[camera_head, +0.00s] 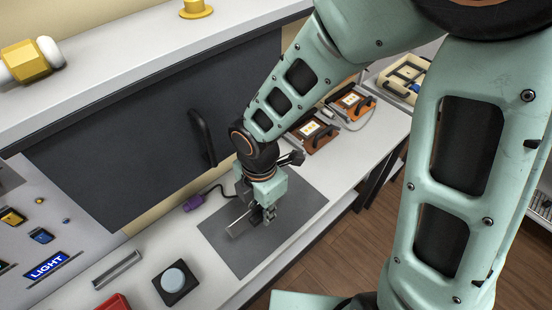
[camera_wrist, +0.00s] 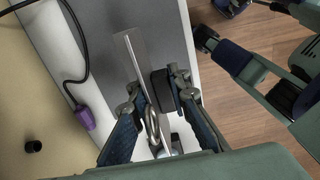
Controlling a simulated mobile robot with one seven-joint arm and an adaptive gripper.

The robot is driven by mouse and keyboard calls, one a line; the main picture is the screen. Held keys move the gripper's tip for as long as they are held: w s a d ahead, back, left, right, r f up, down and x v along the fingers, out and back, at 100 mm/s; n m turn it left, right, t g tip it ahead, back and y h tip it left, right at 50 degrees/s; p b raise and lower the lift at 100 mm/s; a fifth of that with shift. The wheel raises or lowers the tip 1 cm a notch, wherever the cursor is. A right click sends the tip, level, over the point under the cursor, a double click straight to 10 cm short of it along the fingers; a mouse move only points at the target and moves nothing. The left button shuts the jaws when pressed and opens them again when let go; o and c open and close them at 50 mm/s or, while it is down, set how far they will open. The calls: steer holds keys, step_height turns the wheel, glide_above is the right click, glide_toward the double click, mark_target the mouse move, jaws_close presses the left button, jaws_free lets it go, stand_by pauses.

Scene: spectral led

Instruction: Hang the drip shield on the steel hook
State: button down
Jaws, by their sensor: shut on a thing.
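My gripper (camera_head: 266,212) is low over the dark grey mat (camera_head: 300,207) on the bench. It is shut on a thin, pale metal plate, which I take to be the drip shield (camera_head: 240,227). In the wrist view the shield (camera_wrist: 132,58) is a long narrow strip between the fingers (camera_wrist: 157,92), its far end reaching out past the fingertips over the mat. A shiny curved metal piece (camera_wrist: 152,126) shows between the fingers; I cannot tell whether it belongs to the shield. The shield's near part is partly hidden by the fingers. I cannot make out the steel hook in either view.
A purple plug (camera_head: 193,203) on a black cable lies left of the mat. A dark panel with a black handle (camera_head: 203,138) stands behind. A round button (camera_head: 174,281) and metal bar (camera_head: 117,270) are at front left. Orange-framed devices (camera_head: 311,136) are at the right.

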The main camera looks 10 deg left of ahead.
steer(key=w+f, duration=0.1)
steer(key=f, duration=0.1)
steer(key=w+f, duration=0.1)
steer(key=w, duration=0.1)
steer(key=w+f, duration=0.2)
steer(key=shift+w+d+f+b, duration=0.15)
steer(key=shift+d+f+b, duration=0.15)
steer(key=shift+d, duration=0.1)
steer(key=f, duration=0.1)
steer(key=w+f, duration=0.1)
steer(key=f, duration=0.1)
steer(key=shift+f, duration=0.35)
steer(key=shift+f, duration=0.1)
steer(key=shift+f+b, duration=0.15)
steer(key=shift+b, duration=0.15)
steer(key=c, duration=1.8)
jaws_free()
